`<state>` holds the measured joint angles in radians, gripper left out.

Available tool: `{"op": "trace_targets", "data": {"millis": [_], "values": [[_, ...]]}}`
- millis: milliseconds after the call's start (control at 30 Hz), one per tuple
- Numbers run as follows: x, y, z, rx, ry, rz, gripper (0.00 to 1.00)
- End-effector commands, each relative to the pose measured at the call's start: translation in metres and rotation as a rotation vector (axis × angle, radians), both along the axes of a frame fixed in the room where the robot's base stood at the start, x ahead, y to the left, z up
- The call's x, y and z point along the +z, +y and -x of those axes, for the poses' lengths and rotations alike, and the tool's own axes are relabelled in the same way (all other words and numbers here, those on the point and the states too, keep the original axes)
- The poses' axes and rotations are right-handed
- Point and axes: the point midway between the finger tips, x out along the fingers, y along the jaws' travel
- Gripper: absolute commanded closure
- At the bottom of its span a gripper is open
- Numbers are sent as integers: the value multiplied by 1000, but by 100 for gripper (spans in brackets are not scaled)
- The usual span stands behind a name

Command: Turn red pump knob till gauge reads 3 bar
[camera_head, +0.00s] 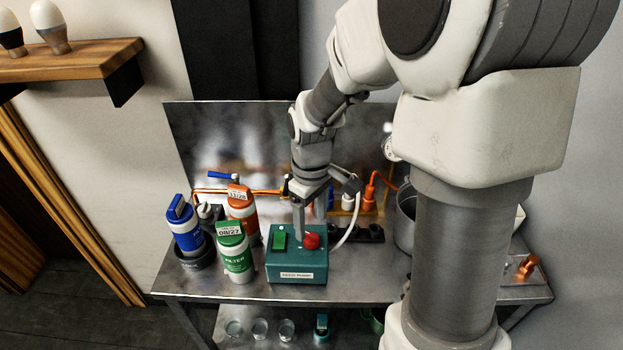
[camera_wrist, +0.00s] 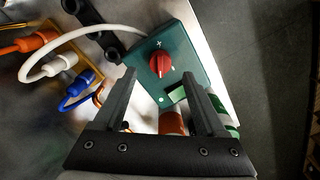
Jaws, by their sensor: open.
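The red knob (camera_head: 312,241) sits on top of the teal pump box (camera_head: 297,276), right of a green switch (camera_head: 279,240). In the wrist view the red knob (camera_wrist: 160,63) shows a pale pointer mark and lies just beyond my fingertips, in line with the gap between them. My gripper (camera_head: 299,234) points down over the box, close to the knob. Its two fingers also show in the wrist view (camera_wrist: 158,76), apart with nothing between them. A round white gauge (camera_head: 391,148) is partly hidden behind my arm, and its reading cannot be made out.
Green (camera_head: 234,255), orange (camera_head: 241,205) and blue (camera_head: 186,230) labelled canisters stand close left of the pump box. A white hose (camera_head: 352,225) curves up behind it. A metal pot (camera_head: 404,220) stands at right, partly behind my arm. The table's front edge is just before the box.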

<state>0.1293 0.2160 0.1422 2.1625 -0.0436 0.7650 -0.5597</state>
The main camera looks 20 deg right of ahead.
Motion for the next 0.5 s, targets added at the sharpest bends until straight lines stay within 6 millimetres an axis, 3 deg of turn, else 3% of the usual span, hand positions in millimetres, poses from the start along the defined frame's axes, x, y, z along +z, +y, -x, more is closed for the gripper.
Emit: {"op": "trace_targets", "data": {"millis": [33, 200, 500], "values": [[16, 0, -1, 0, -6, 0, 27], [59, 0, -1, 1, -6, 0, 27], [115, 0, -1, 1, -3, 1, 27]]}}
